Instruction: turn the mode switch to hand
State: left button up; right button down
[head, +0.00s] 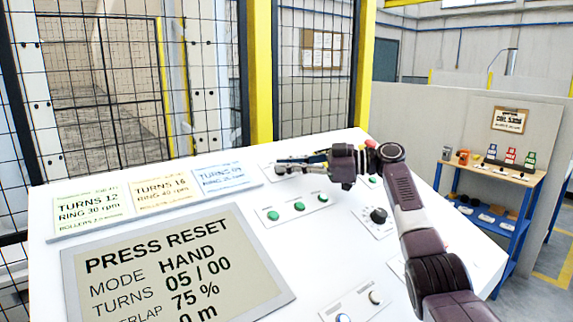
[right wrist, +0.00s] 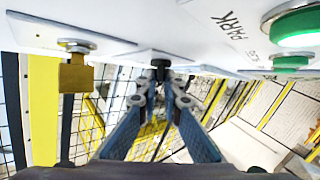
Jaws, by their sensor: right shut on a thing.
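My right gripper (head: 280,168) reaches across the white console to a small plate near its back edge. In the right wrist view its two fingertips (right wrist: 160,88) are closed around a small black knob, which I take as the mode switch (right wrist: 160,63). In the head view the gripper covers most of this switch, and its pointer direction and label cannot be read. The console's display (head: 175,265) reads PRESS RESET, MODE HAND, TURNS 05 / 00 and 75 %. My left gripper is not in view.
Green buttons (head: 299,206) sit on a plate in front of the gripper. A brass padlock-like piece (right wrist: 76,72) is beside the gripped knob. Turn cards (head: 90,212) line the back left. A blue shelf (head: 490,220) stands at right.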

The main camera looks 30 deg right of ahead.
jog(key=shift+f, duration=0.1)
dwell(0.3)
jog(key=c, duration=2.1)
grip_release()
jog(key=v, duration=1.2)
